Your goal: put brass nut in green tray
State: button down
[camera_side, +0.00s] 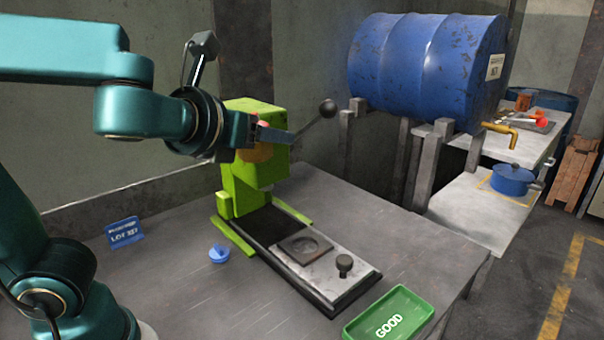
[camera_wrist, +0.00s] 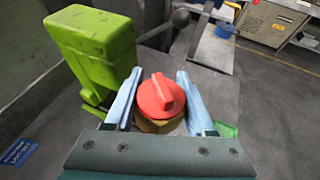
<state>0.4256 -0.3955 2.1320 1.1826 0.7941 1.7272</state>
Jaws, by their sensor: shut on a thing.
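My gripper (camera_side: 268,135) is raised in front of the green press, above the bench. It is shut on the brass nut (camera_side: 256,153), which also shows between the blue-grey fingers in the wrist view (camera_wrist: 160,126). A red knob-like piece (camera_wrist: 161,94) sits on top of the nut and hides part of it. The green tray (camera_side: 412,311), marked GOOD, lies at the bench's front right, well below and to the right of my gripper. No object shows in it. Part of the tray shows beside the right finger in the wrist view (camera_wrist: 227,130).
The green press (camera_side: 238,188) with its black-knobbed lever (camera_side: 327,108) stands behind my gripper. Its bed carries a metal plate with a dark knob (camera_side: 344,262). A small blue piece (camera_side: 219,254) and a blue lot sign (camera_side: 125,232) are at left.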

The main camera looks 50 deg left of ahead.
jog(key=shift+s+d+f, duration=0.15)
jog(key=shift+d+f, duration=0.1)
jog(key=shift+f, duration=0.15)
jog(key=w+d+f+m+h, duration=0.2)
jog(key=w+d+m+h, duration=0.2)
jog(key=w+h, duration=0.15)
jog(key=m+g+h, duration=0.7)
jog(key=m+h, duration=0.5)
jog(key=m, duration=0.1)
send_over(396, 333)
jog(key=s, duration=0.2)
jog(key=shift+y, duration=0.25)
jog(key=f, duration=1.9)
jog(key=shift+d+f, duration=0.2)
jog(key=shift+d, duration=0.1)
jog(key=shift+f, duration=2.05)
jog(key=shift+f, duration=0.1)
